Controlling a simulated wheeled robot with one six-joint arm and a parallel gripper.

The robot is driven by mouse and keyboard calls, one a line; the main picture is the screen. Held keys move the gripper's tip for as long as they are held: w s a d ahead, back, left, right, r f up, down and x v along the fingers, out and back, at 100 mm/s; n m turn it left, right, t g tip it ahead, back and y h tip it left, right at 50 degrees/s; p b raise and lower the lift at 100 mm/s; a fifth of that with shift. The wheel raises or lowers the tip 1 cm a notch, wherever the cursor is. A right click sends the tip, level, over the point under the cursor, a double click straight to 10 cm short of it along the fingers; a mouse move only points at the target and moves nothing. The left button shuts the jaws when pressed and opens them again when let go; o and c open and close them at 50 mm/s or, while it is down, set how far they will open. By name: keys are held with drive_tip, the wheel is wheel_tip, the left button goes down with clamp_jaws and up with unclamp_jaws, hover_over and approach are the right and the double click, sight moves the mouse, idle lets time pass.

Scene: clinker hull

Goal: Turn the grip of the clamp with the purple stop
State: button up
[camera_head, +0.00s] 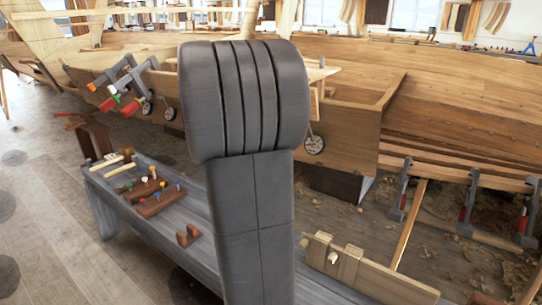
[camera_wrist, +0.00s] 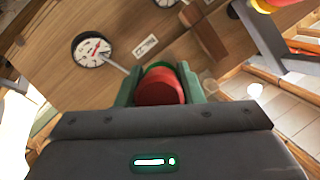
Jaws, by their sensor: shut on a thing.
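In the wrist view my gripper (camera_wrist: 158,88) has its green fingers on both sides of a round red grip (camera_wrist: 160,90), shut on it. A green part shows just behind the red grip, between the fingers. I see no purple stop in either view; the rest of the held clamp is hidden. In the head view my arm blocks the middle and my gripper does not show. Clamps with orange, red and green ends (camera_head: 122,82) sit on the hull edge at the left.
White dials hang on the hull planks, one left of my gripper (camera_wrist: 93,50). In the head view a grey bench (camera_head: 120,215) holds wooden blocks with coloured pegs. More clamps with red grips (camera_head: 463,215) stand at the right, over a floor with shavings.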

drive_tip(key=shift+f+m+t+y+b, duration=0.1)
drive_tip(key=shift+m+t+y+b, duration=0.4)
drive_tip(key=shift+b, duration=0.85)
drive_tip(key=o, duration=1)
drive_tip(key=p+v, duration=0.2)
drive_tip(key=v, duration=1.1)
drive_tip(key=shift+s+a, duration=0.2)
drive_tip(key=shift+s, duration=0.2)
